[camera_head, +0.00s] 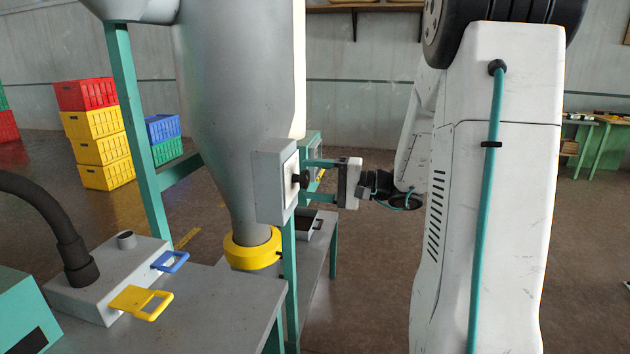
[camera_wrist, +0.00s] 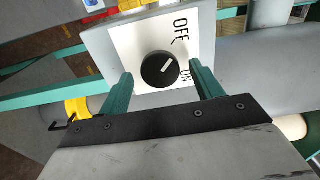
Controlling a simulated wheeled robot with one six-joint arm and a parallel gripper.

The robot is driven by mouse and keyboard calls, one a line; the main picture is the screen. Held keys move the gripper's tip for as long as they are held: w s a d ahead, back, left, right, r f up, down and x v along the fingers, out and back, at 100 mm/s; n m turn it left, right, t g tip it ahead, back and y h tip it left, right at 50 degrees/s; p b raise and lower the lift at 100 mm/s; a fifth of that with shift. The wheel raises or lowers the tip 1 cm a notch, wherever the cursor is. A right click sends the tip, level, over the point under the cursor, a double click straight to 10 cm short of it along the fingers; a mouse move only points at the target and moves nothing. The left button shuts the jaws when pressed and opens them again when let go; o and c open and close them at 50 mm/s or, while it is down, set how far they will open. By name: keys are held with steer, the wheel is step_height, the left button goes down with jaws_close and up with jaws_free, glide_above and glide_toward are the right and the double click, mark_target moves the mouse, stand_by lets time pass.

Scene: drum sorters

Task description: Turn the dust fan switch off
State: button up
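The dust fan switch is a round black knob (camera_wrist: 160,69) on a white plate (camera_wrist: 128,44), on the front of a grey box (camera_head: 270,180). The plate reads OFF at the upper right and ON below it in the wrist view. The knob's short white mark slants to the upper right, toward the space between the two labels. My gripper (camera_wrist: 160,72) is open, with one teal finger on each side of the knob and visible gaps to it. In the head view my gripper (camera_head: 306,180) faces the plate, its fingertips close to it.
A grey hopper (camera_head: 235,100) with a yellow collar (camera_head: 252,250) stands behind the box. Teal posts (camera_head: 140,130) and a grey bench (camera_head: 220,310) with yellow (camera_head: 140,301) and blue handles (camera_head: 170,262) are at left. Coloured crates (camera_head: 98,124) stand farther back. Floor beneath my arm looks clear.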

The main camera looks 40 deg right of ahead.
steer(key=v, duration=0.7)
steer(key=shift+s+d, duration=0.25)
steer(key=shift+s, duration=0.1)
stand_by(0.4)
steer(key=s+a+f+n+g+h, duration=0.1)
steer(key=s+a+f+g, duration=0.2)
steer(key=s+a+g, duration=0.3)
steer(key=s+a+f+g+h, duration=0.1)
steer(key=s+a+f+g, duration=0.25)
steer(key=a+g, duration=0.4)
steer(key=s+a+r+n+h, duration=0.4)
steer(key=s+a+n+h, duration=0.5)
steer(key=s, duration=0.1)
steer(key=shift+a+r+t, duration=0.25)
steer(key=shift+t, duration=0.1)
